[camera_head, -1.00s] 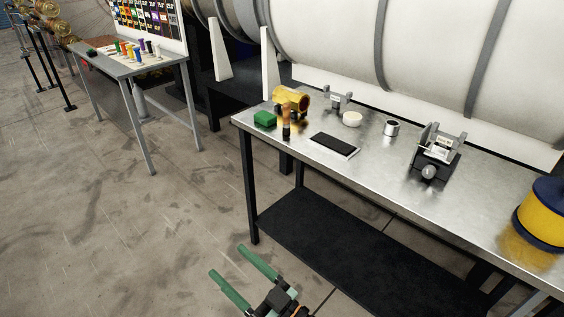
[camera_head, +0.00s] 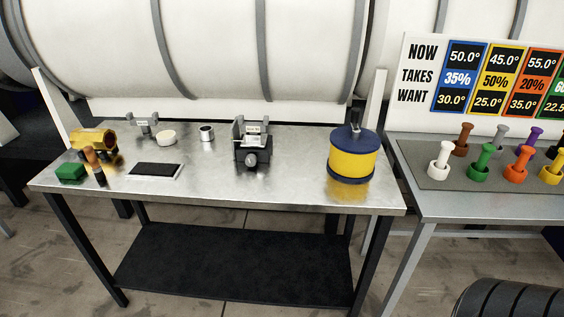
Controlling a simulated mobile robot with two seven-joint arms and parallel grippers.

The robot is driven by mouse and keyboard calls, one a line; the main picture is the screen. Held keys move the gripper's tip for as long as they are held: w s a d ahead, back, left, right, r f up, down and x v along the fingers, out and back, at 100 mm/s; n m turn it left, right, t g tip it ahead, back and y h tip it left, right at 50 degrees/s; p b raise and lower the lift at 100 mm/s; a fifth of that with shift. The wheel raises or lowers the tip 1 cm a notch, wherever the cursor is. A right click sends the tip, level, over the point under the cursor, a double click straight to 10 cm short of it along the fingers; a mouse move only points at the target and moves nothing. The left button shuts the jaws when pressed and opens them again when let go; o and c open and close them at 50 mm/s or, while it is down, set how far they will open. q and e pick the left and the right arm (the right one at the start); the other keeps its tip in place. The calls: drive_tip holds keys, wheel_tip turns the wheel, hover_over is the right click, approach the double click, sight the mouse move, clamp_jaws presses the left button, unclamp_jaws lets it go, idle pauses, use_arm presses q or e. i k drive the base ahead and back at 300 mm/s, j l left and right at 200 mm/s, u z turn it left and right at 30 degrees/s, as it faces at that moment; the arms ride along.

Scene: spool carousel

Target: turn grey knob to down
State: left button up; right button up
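A grey knob (camera_head: 499,132) with a rounded head stands in the back row of the coloured knobs on the grey panel (camera_head: 412,176) at the right. It is between a brown knob (camera_head: 462,139) and a purple knob (camera_head: 530,141). It looks small, and I cannot tell which way it is turned. A black device (camera_head: 253,149) on the middle bench also has a round grey part on its front. Neither of my grippers is in view.
White, green, orange and yellow knobs stand in front of the grey one. A sign board (camera_head: 418,76) rises behind. The metal bench (camera_head: 290,191) holds a yellow-blue canister (camera_head: 352,157). A dark ribbed round thing (camera_head: 515,302) is at the lower right.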

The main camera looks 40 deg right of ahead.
sight(251, 160)
drive_tip(key=z, duration=0.45)
drive_tip(key=i+j+z, duration=0.1)
drive_tip(key=z, duration=0.35)
drive_tip(key=j+z, duration=0.15)
drive_tip(key=z, duration=0.35)
drive_tip(key=i+j+z, duration=0.1)
drive_tip(key=j+z, duration=0.3)
drive_tip(key=i+j+z, duration=0.1)
drive_tip(key=j+z, duration=0.25)
drive_tip(key=k+j+z, duration=0.1)
drive_tip(key=j+z, duration=0.25)
drive_tip(key=j, duration=0.55)
